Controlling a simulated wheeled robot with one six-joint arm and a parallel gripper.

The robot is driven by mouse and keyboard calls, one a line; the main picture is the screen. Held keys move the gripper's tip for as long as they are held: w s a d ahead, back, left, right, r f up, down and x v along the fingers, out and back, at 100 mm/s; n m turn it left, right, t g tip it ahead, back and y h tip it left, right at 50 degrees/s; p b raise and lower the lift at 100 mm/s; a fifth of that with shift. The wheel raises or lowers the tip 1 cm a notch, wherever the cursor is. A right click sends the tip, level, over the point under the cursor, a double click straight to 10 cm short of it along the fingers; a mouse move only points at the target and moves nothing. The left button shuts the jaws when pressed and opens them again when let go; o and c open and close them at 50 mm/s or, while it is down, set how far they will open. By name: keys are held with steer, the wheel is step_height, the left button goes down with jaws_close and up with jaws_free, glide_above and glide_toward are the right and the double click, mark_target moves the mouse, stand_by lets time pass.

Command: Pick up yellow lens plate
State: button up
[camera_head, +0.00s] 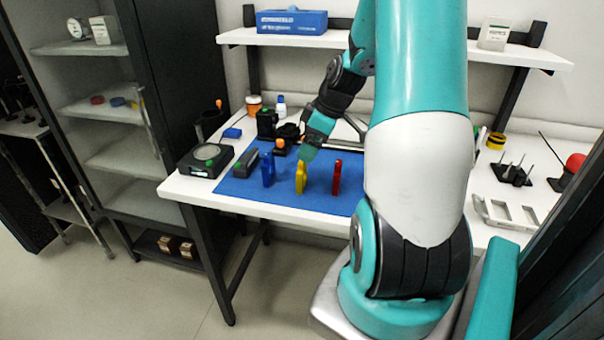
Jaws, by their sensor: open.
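The yellow lens plate (300,178) stands upright on the blue mat (240,192) on the white bench. A blue plate (267,169) stands to its left and a red plate (336,177) to its right. My gripper (306,158) hangs over the mat, at the top of the yellow plate in this view. It is open. The jaws are small and partly hidden by the wrist, so I cannot tell whether they touch the plate or are around it.
A black device with a round dial (206,158) sits at the bench's left edge. A shelf (400,44) hangs above. The mat's front strip is clear.

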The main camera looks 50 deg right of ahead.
mark_target(299, 169)
steer(key=x, duration=0.4)
steer(key=shift+d+p+x, duration=0.2)
steer(key=shift+p+x, duration=0.25)
steer(key=shift+x, duration=0.85)
steer(key=shift+d+p+x, duration=0.2)
steer(key=shift+p+x, duration=0.25)
steer(key=shift+x, duration=0.9)
steer(key=c, duration=1)
